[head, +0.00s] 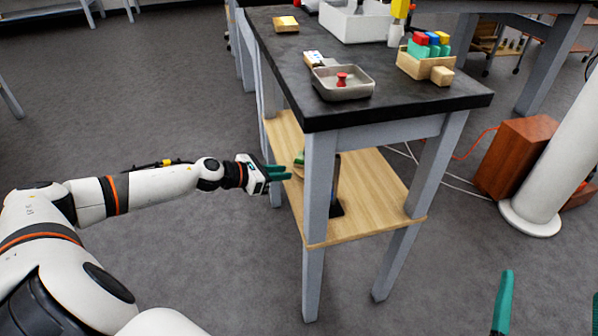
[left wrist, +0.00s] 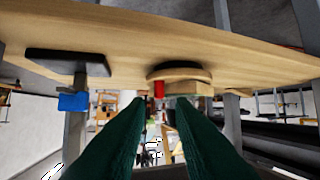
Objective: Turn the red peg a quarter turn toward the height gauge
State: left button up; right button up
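In the left wrist view, which looks upside down, a small red peg (left wrist: 159,90) stands at a round wooden piece with a dark base (left wrist: 180,70), beside a wooden block (left wrist: 188,88). A black-based post with a blue part (left wrist: 73,101), apparently the height gauge, is to the left; its black base (head: 337,208) shows on the shelf in the head view. My left gripper (head: 280,173) is at the shelf's left edge; its green fingers (left wrist: 161,106) are apart and empty, pointing toward the red peg. The table leg hides the peg in the head view. My right gripper (head: 551,283) is open, low right.
The wooden lower shelf (head: 385,195) lies under the black tabletop (head: 440,103), between grey legs (head: 319,185). A grey tray (head: 325,91) on top holds another red knob (head: 342,79). A crate of coloured blocks (head: 412,67) stands beside it. Floor left of the table is clear.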

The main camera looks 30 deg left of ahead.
pick_arm(q)
jog(key=x, duration=0.6)
jog(key=shift+w+d+f, duration=0.15)
jog(key=shift+w, duration=0.05)
jog(key=shift+c, duration=0.2)
grip_shut()
